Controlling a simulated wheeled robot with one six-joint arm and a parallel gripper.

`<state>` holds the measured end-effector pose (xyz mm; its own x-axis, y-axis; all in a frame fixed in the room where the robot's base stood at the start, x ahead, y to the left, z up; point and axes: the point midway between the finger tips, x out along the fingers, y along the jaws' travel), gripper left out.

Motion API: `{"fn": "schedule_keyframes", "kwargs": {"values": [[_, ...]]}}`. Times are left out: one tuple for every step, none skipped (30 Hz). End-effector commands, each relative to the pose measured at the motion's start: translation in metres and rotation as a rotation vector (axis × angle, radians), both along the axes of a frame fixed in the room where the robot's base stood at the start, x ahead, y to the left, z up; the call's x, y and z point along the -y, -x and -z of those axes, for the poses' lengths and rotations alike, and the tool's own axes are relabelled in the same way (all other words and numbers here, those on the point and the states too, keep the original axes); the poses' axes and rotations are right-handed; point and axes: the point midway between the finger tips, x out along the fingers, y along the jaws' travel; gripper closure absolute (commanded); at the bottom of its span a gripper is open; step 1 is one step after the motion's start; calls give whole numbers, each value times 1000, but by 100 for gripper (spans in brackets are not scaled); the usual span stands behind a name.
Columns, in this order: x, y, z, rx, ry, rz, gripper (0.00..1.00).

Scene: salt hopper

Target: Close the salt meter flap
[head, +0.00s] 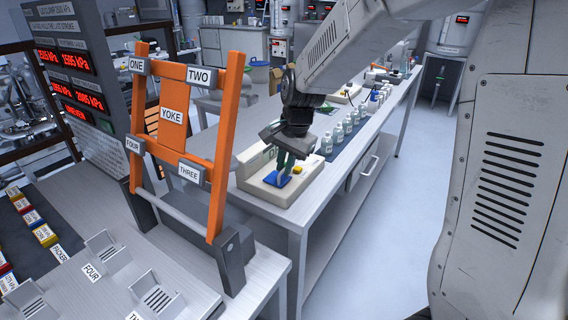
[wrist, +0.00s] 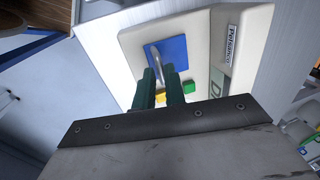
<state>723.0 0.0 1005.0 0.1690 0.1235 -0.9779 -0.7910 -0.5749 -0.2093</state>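The salt meter appears to be the cream, box-like device (head: 262,187) at the near end of the long bench. It also shows in the wrist view (wrist: 203,25). A blue square flap (head: 278,180) is on its top face. In the wrist view the blue flap (wrist: 176,48) carries a thin grey metal handle (wrist: 154,56). My gripper (head: 289,162) points down at the flap. Its green fingers (wrist: 160,74) are close together with a narrow gap, their tips at the handle's near end. Whether they grip it is unclear. The flap's tilt is hard to judge.
Several white bottles (head: 338,132) stand farther along the bench (head: 325,185). An orange yoke frame (head: 218,150) stands on the near table to the left. The aisle floor (head: 395,230) at right is clear.

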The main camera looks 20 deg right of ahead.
Motion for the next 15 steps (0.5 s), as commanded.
{"fn": "schedule_keyframes", "kwargs": {"values": [[0,0,0,-1,0,0,73],[0,0,0,-1,1,0,70],[0,0,0,-1,1,0,70],[0,0,0,-1,1,0,70],[0,0,0,-1,1,0,70],[0,0,0,0,0,0,70],[0,0,0,0,0,0,70],[0,0,0,0,0,0,70],[0,0,0,0,0,0,70],[0,0,-1,0,0,0,70],[0,0,-2,1,0,0,70],[1,0,-5,2,0,0,70],[1,1,-9,4,0,0,70],[1,1,-12,4,0,0,70],[2,2,-18,4,0,0,70]]}}
